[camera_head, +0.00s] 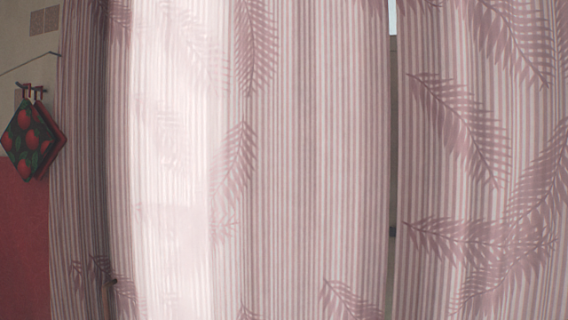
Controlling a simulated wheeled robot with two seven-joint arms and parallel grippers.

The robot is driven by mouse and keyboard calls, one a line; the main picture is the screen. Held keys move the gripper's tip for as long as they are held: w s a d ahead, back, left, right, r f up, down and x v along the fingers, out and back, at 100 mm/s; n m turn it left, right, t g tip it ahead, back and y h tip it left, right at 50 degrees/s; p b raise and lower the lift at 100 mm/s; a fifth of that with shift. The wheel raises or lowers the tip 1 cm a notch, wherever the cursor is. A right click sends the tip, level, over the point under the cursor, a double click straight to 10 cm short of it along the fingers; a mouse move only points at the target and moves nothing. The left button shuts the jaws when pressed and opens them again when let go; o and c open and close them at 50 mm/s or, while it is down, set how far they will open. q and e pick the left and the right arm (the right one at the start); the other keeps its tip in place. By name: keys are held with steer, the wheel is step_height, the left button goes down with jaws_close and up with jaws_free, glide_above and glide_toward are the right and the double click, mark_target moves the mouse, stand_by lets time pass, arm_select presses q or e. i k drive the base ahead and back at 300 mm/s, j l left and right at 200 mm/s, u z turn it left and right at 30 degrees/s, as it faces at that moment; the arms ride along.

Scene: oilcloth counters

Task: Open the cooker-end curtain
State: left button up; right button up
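A striped pink and white curtain with a dusky pink leaf pattern (310,150) fills the middle of the head view, hanging in folds and brightly lit from behind on its left part. A second panel with the same pattern (470,200) hangs at the right. A narrow upright gap (393,130) separates the two panels. I cannot tell from this view which panel is at the cooker end. Neither of my grippers shows.
At the left, pot holders with a red fruit pattern (28,140) hang from a small rack (32,92) on the wall. A vent grille (44,20) is above them. The lower wall (24,240) is red. Whatever is behind the curtains is mostly hidden.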

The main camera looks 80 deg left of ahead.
mark_target(247, 143)
steer(key=u, duration=3.25)
